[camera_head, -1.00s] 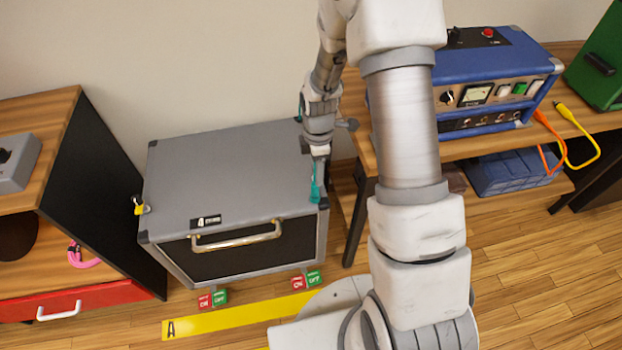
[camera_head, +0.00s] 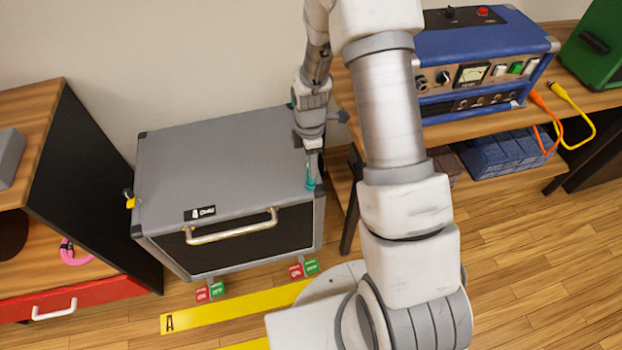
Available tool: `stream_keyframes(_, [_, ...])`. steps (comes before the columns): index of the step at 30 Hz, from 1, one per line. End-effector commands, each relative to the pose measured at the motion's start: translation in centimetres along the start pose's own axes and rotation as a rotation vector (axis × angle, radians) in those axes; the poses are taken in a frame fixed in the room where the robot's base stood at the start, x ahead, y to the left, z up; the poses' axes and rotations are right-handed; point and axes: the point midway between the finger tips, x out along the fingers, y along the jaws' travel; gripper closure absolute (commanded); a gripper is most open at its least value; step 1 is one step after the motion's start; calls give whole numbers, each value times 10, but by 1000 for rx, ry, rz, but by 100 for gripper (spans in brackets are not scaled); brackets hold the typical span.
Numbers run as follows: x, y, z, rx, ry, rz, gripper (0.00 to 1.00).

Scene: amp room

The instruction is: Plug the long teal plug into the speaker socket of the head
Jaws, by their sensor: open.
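The teal plug (camera_head: 310,184) shows as a short strip at the right edge of the grey cabinet's top. My gripper (camera_head: 312,171) points down right at it and hides part of it. Its jaws are open; whether they touch the plug I cannot tell. The blue amp head (camera_head: 480,60) stands on the wooden bench at the right, with a meter, knobs and a row of sockets. I cannot tell which one is the speaker socket.
The grey cabinet (camera_head: 225,165) with a front handle stands on the floor, with red and green blocks (camera_head: 211,291) at its foot. Orange (camera_head: 547,112) and yellow (camera_head: 580,130) cables hang beside the head. A wooden shelf unit (camera_head: 40,110) stands left. Floor at right is clear.

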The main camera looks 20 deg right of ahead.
Motion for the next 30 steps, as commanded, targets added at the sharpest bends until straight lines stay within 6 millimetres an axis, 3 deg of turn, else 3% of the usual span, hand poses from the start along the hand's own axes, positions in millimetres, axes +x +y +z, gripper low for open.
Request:
stream_keyframes(1, [12, 0, 0, 0, 0, -1, 43])
stream_keyframes(6, [39, -1, 1, 0, -1, -2, 43])
stream_keyframes(12, [61, 0, 0, -1, 0, 0, 43])
stream_keyframes(30, [65, 0, 0, 0, -1, 0, 43])
